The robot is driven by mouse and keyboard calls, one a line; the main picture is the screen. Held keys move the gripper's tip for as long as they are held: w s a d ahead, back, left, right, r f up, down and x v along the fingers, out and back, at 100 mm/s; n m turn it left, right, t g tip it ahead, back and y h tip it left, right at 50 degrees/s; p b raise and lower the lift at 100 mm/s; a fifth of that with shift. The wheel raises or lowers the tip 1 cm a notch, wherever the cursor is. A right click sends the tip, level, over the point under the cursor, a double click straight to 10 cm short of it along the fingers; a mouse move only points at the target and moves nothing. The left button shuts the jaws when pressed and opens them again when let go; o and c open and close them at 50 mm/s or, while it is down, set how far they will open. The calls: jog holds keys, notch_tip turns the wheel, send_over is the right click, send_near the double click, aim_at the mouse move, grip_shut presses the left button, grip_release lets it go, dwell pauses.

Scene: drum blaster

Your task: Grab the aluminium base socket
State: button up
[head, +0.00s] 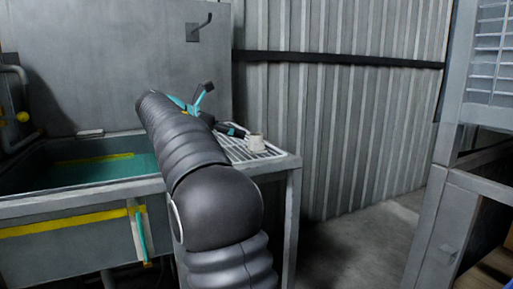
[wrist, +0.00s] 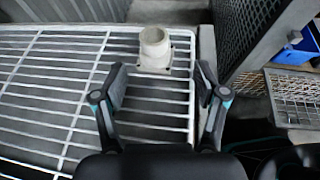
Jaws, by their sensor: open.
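The base socket (head: 257,142) is a small pale piece with a round collar on a squarish foot. It stands upright on the white wire rack at the right end of the sink bench. In the wrist view the socket (wrist: 154,50) is just beyond my fingertips, roughly midway between them and a little left of centre. My gripper (wrist: 162,80) is open and empty, its two fingers spread above the rack. In the head view my gripper (head: 222,112) is partly hidden behind my arm, left of the socket.
The white wire rack (wrist: 60,75) is otherwise bare where visible. A sink basin (head: 60,185) with teal inside lies left. A corrugated wall (head: 340,130) stands behind. A grey cabinet (head: 450,215) is at right. A mesh panel (wrist: 250,25) rises right of the rack.

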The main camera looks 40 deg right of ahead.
aim_at(251, 135)
jog(key=shift+w+b+x, duration=0.15)
jog(key=shift+b+x, duration=0.1)
jog(key=shift+x, duration=1.8)
jog(key=shift+w+b+x, duration=0.2)
jog(key=shift+x, duration=1.9)
jog(key=shift+r, duration=0.2)
grip_shut()
